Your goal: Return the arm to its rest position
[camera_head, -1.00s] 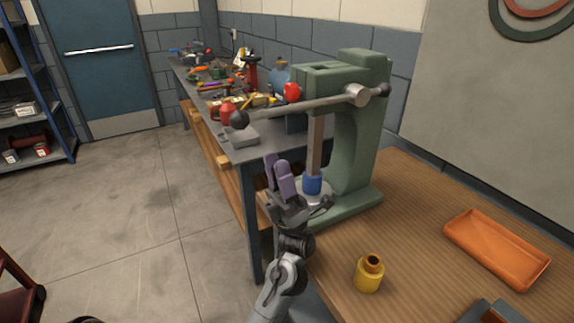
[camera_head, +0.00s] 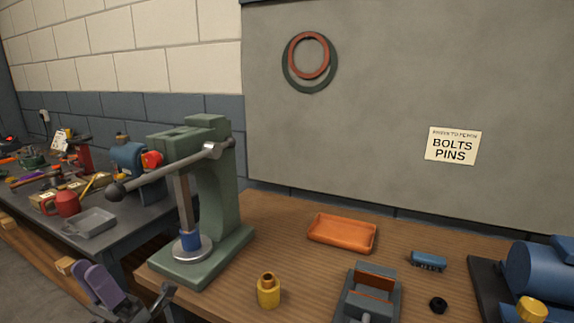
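My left gripper (camera_head: 108,285) is low at the left of the view, in front of the green press and near the bench's front left corner. One purple finger pad shows well; the spread of the fingers is hard to judge, and I see nothing held. My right gripper is not in view. The green arbor press (camera_head: 222,190) stands on the wooden bench with its lever (camera_head: 160,174) slanting down to the left. A blue piece (camera_head: 190,241) sits under its ram on a round grey plate.
On the wooden bench (camera_head: 222,292) are an orange tray (camera_head: 342,233), a yellow bushing (camera_head: 268,292), a grey vise (camera_head: 368,300), a small blue block (camera_head: 428,261), a black nut (camera_head: 438,305) and a blue motor-like casing (camera_head: 545,270). A cluttered grey side bench (camera_head: 140,225) stands left.

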